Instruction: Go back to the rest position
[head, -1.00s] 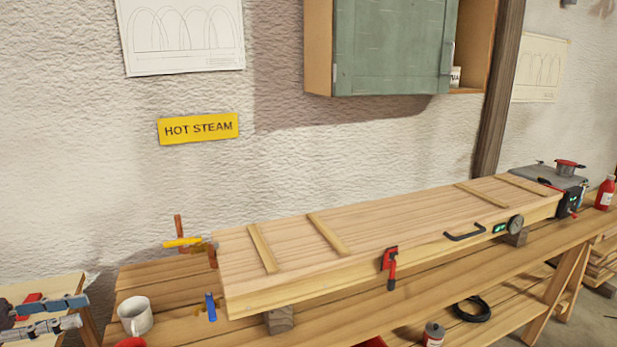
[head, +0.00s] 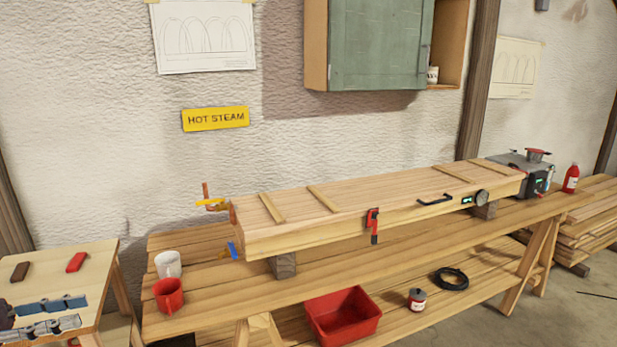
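My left gripper (head: 82,311) shows at the lower left of the head view. Its two grey-blue fingers are apart with nothing between them, in front of the small side table (head: 92,270). My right gripper is not in view. The long wooden steam box (head: 340,211) lies closed on the workbench (head: 345,262), well to the right of my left gripper and apart from it.
A white mug (head: 168,264) and a red mug (head: 168,296) stand at the bench's left end. A red clamp (head: 373,225) is on the box front. Below are a red bin (head: 343,316), a can (head: 417,299) and a black coil (head: 450,278). Floor shows at right.

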